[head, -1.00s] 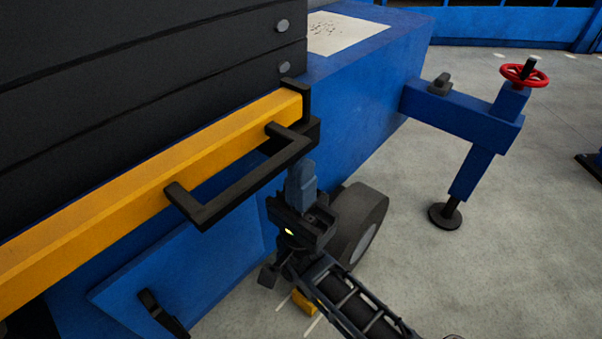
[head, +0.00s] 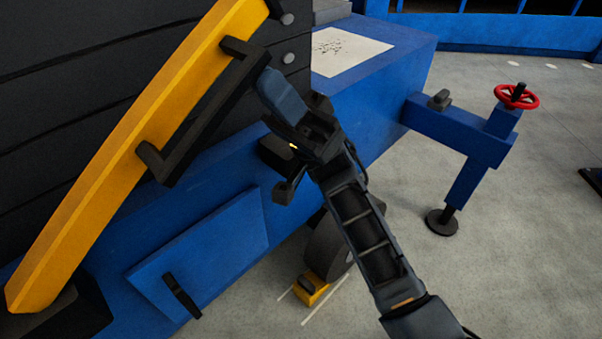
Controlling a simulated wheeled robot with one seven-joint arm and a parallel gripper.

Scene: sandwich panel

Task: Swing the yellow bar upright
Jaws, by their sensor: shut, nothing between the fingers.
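The yellow bar (head: 130,150) slants across the black slatted panel (head: 75,75), its lower left end near a dark bracket and its upper right end high, cut by the top of the picture. A black handle (head: 205,118) stands out from the bar's right side. My gripper (head: 272,85) is shut and empty, with its fingertips at the underside of the handle's upper part. They look to be touching the handle, though the exact contact is hard to tell.
Below the panel is a blue body with a blue door (head: 205,250) and its black handle. A wheel (head: 328,250) has a yellow chock (head: 310,290) beside it. At right stands a blue outrigger with a red handwheel (head: 517,97).

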